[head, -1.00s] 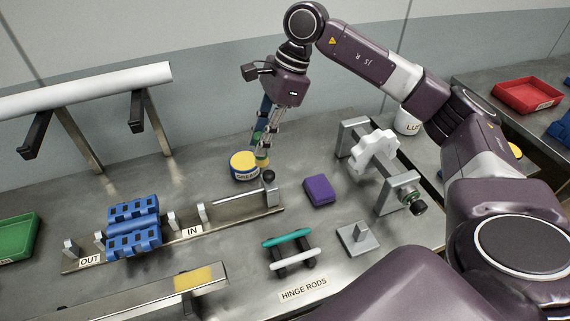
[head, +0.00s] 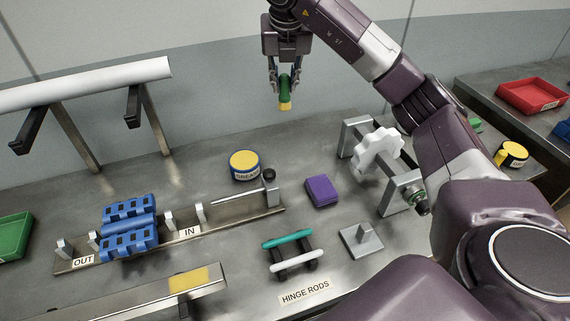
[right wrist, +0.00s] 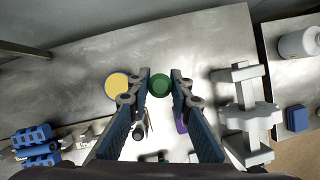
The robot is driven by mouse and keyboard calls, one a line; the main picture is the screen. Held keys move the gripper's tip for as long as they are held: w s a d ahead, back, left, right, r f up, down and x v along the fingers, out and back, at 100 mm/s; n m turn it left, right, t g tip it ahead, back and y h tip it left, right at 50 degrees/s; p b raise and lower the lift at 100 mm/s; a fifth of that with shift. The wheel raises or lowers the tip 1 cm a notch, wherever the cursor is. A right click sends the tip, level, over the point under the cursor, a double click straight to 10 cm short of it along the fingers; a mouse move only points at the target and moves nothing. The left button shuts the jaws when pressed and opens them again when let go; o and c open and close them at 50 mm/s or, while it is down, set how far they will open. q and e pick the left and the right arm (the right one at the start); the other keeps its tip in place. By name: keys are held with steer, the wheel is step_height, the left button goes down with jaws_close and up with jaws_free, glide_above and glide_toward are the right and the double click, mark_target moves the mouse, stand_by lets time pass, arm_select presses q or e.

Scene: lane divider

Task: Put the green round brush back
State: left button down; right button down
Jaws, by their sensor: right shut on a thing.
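My right gripper (head: 285,84) is shut on the green round brush (head: 285,93), high above the bench in the head view. The brush hangs upright, with a green handle and a yellow lower end. In the right wrist view the round green top of the brush (right wrist: 159,85) sits between the fingertips of the right gripper (right wrist: 159,80); its lower part is hidden there. My left gripper is not in view.
A yellow-topped grease tin (head: 245,165) stands on the bench below. Blue links (head: 130,225) sit on a rail. A purple block (head: 321,191), hinge rods (head: 288,240), grey post base (head: 361,240) and white gear stand (head: 375,152) stand nearby. Bare bench lies behind the tin.

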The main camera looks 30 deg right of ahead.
steer(key=shift+d+r, duration=0.1)
steer(key=shift+d, duration=0.05)
step_height(320, 180, down, 19)
steer(key=p, duration=0.3)
steer(key=shift+f+p, duration=0.2)
steer(key=shift+p, duration=0.15)
steer(key=shift+f, duration=0.3)
steer(key=c, duration=1.7)
jaws_free()
steer(key=shift+c, duration=0.2)
